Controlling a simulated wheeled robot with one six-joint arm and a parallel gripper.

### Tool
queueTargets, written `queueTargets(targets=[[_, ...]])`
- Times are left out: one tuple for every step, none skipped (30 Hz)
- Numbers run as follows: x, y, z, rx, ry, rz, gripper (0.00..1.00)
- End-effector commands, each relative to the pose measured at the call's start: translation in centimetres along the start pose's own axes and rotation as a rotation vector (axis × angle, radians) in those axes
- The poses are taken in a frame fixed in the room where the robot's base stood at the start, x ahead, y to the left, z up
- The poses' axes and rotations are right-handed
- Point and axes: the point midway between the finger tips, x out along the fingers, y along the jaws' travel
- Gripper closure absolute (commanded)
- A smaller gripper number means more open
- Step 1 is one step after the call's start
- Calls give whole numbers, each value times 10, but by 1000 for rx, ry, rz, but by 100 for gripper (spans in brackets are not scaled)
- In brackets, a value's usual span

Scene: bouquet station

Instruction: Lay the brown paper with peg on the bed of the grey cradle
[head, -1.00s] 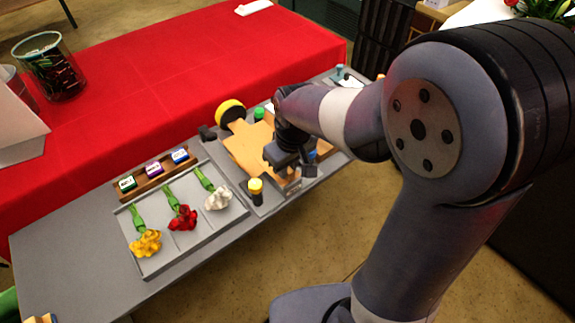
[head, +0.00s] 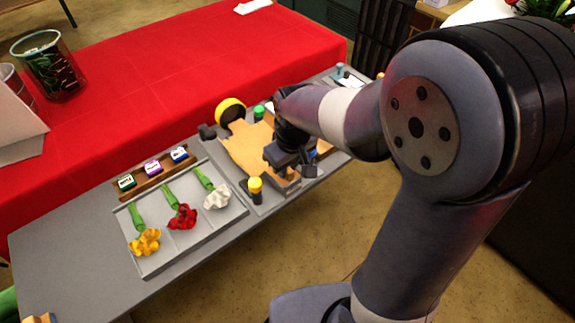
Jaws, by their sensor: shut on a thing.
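The brown paper (head: 246,149) lies flat, or nearly so, over the grey cradle (head: 259,203). My gripper (head: 288,179) is at the paper's right part, low over the cradle, and shut on the paper. The fingertips and the grip itself are partly hidden by the gripper body and arm. I cannot make out the peg. I cannot tell whether the paper touches the bed all over.
A yellow-capped post (head: 255,188) stands close left of my gripper, and a yellow-rimmed roll (head: 231,112) stands behind the paper. A grey tray (head: 153,269) with yellow, red and white flowers lies left. A red-covered table (head: 150,95) is behind.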

Motion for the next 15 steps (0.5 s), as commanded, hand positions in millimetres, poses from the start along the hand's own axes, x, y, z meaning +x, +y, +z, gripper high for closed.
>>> queueTargets(targets=[[0,0,0,0,0,0,100],[0,0,0,0,0,0,100],[0,0,0,0,0,0,100],[0,0,0,0,0,0,100],[0,0,0,0,0,0,100],[0,0,0,0,0,0,84],[0,0,0,0,0,0,81],[0,0,0,0,0,0,79],[0,0,0,0,0,0,76],[0,0,0,0,0,0,73],[0,0,0,0,0,0,71],[0,0,0,0,0,0,67],[0,0,0,0,0,0,65],[0,0,0,0,0,0,63],[0,0,0,0,0,0,59]])
